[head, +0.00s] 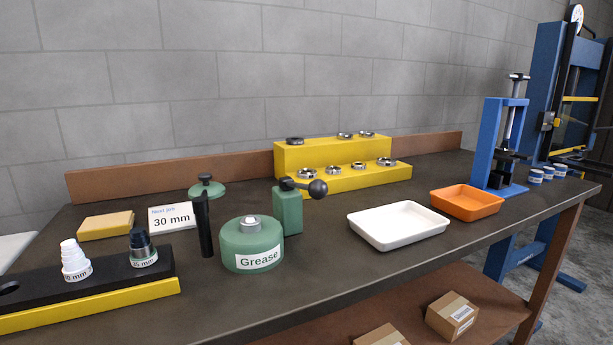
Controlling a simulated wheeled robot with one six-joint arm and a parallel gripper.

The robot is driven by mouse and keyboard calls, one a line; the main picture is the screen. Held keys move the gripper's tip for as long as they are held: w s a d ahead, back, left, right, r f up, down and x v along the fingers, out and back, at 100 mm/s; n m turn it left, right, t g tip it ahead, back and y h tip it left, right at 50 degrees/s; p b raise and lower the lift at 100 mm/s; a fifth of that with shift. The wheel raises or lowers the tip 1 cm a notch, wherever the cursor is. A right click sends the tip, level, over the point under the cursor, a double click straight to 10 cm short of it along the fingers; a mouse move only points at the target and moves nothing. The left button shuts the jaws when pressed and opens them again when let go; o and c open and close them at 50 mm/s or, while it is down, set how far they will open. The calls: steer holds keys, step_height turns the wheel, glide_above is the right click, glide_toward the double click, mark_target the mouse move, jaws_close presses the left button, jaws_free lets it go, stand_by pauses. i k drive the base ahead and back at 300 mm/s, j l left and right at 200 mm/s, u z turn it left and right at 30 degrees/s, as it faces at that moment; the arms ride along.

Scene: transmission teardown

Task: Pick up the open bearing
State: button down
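Several ring-shaped bearings stand on a yellow stepped rack (350,184) at the back of the bench. On the upper step are a dark bearing (295,141) at the left and two bearings at the right. On the lower step, a bearing (306,174) is at the left end, a smaller bearing (332,172) and another small bearing (358,166) are in the middle, and a bearing (386,161) is at the right. They are too small here to tell which one is open. My gripper is not in view.
A green grease pot (252,250), a green block with a ball-ended lever (288,208) and a black upright piece (203,226) stand before the rack's left side. A white tray (398,226) and an orange tray (467,203) lie at right, near a blue press (496,150).

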mark_target(305, 174)
steer(key=i+l+u, duration=0.45)
steer(key=i+l, duration=0.85)
steer(key=i, duration=0.05)
